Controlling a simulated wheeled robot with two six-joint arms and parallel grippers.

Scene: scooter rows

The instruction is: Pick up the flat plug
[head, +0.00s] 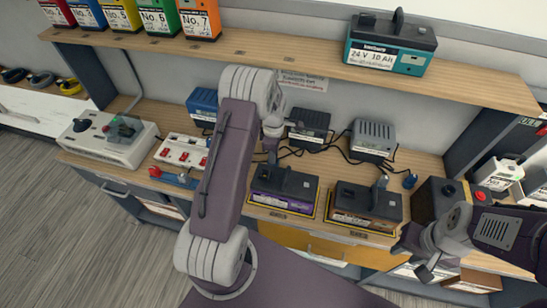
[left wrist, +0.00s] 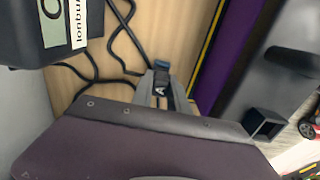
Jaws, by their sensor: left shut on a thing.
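My left gripper (head: 271,156) is behind the dark battery with a purple label (head: 272,199), above the bench. In the left wrist view the left gripper (left wrist: 162,88) is shut on a small dark plug with a blue part (left wrist: 161,68). Whether this plug is flat is hard to tell. The battery's dark top (left wrist: 285,75) and purple side are to the right of the fingers. A black square socket (left wrist: 265,123) shows on it. My right gripper (head: 417,257) is at the lower right, in front of the bench, with its fingers apart and nothing visible between them.
Dark (head: 309,127) and grey (head: 373,139) chargers stand at the back with black cables around them. A second battery (head: 366,207) stands to the right, with a blue plug (head: 410,181) near it. A shelf (head: 290,52) overhangs the bench. A red-switched strip (head: 181,151) lies left.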

